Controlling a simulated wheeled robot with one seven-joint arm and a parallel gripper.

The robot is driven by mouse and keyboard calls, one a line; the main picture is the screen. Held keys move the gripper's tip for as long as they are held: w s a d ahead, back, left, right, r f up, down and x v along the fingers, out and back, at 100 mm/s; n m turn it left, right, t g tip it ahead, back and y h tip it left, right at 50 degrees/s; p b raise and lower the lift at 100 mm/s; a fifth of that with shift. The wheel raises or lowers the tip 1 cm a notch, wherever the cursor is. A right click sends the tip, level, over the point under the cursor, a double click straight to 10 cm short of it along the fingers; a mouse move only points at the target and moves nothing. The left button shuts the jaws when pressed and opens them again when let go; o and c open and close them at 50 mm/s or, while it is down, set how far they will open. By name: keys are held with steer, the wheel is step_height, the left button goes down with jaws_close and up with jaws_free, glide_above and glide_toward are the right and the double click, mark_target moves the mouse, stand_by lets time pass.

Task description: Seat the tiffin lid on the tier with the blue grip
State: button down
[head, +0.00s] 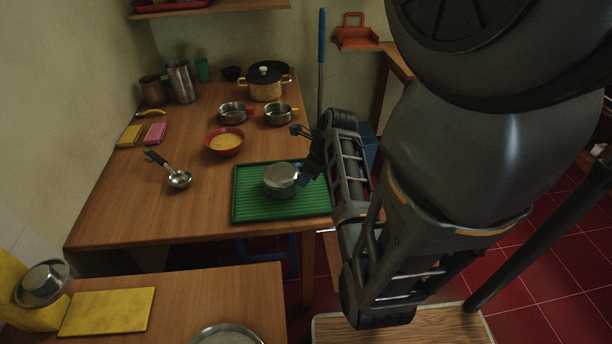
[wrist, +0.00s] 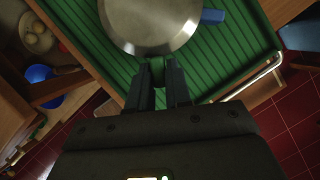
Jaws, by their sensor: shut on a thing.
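The steel tiffin lid (head: 282,174) lies level over a round steel tier (head: 279,191) on the green ribbed tray (head: 240,207). In the wrist view the lid (wrist: 150,22) fills the top middle and hides most of the tier. The tier's blue grip (wrist: 212,16) sticks out on the right there. My gripper (wrist: 158,70) is shut on the lid at its near edge; the small piece between the fingers looks dark green. In the head view my gripper (head: 303,172) reaches in from the right. I cannot tell whether the lid touches the tier's rim all round.
Two more steel tiers stand behind, one with a red grip (head: 233,113) and one with a yellow grip (head: 279,114). A red bowl of yellow food (head: 225,142), a ladle (head: 172,172) and a lidded pot (head: 266,82) share the table. The table's front left is clear.

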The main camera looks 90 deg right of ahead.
steer(key=c, duration=1)
jaws_free()
steer(key=v, duration=0.7)
steer(key=shift+s+r, duration=0.15)
steer(key=shift+r, duration=0.2)
steer(key=shift+a, duration=0.1)
